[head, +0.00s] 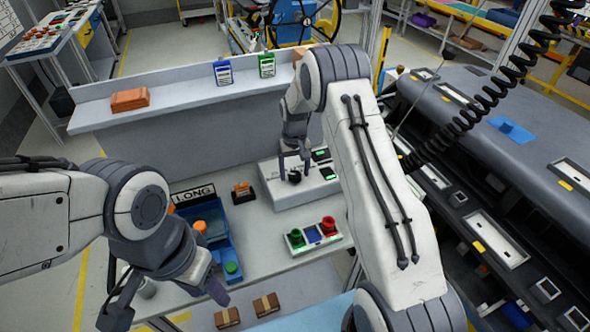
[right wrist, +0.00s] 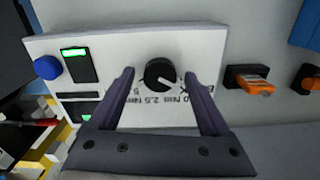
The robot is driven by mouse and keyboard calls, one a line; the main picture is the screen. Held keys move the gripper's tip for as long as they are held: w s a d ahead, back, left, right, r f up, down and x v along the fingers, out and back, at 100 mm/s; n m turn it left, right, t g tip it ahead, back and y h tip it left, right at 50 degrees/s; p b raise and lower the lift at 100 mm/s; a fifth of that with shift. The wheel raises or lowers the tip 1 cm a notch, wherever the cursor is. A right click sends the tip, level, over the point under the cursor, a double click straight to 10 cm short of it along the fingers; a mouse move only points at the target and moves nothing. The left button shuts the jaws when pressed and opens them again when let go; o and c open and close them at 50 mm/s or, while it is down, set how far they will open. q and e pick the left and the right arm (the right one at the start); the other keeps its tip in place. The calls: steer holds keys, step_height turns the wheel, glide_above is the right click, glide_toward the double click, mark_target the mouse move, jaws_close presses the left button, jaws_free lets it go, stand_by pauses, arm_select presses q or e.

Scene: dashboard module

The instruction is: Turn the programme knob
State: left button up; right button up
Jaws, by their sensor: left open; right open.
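The programme knob (right wrist: 159,73) is a round black dial with a white pointer line, on a white panel box (right wrist: 205,60) with printed markings below it. In the right wrist view my right gripper (right wrist: 158,80) is open, its two fingers on either side of the knob with gaps between. I cannot tell whether the fingers touch the panel. In the head view the right gripper (head: 294,170) reaches down over the knob (head: 295,177) on the panel box (head: 270,185). My left gripper (head: 165,305) is open and empty at the lower left, away from the panel.
The panel also carries a blue button (right wrist: 47,67) and green-lit rocker switches (right wrist: 76,60). A blue bin (head: 225,250), an orange connector (head: 242,190) and a tray with green, blue and red parts (head: 313,236) stand nearby. The dashboard (head: 480,130) lies at right.

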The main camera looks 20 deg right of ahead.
steer(key=shift+c, duration=0.3)
jaws_close()
steer(key=shift+m, duration=0.3)
steer(key=m+b, duration=0.1)
steer(key=m, duration=0.1)
steer(key=shift+m, duration=0.4)
steer(key=m+b, duration=0.1)
steer(key=m, duration=0.3)
steer(key=shift+m, duration=0.3)
steer(key=m, duration=0.4)
steer(key=shift+b, duration=0.3)
steer(key=shift+r+m, duration=0.1)
steer(key=shift+m, duration=1.6)
steer(key=shift+w+m, duration=0.1)
steer(key=shift+m, duration=0.2)
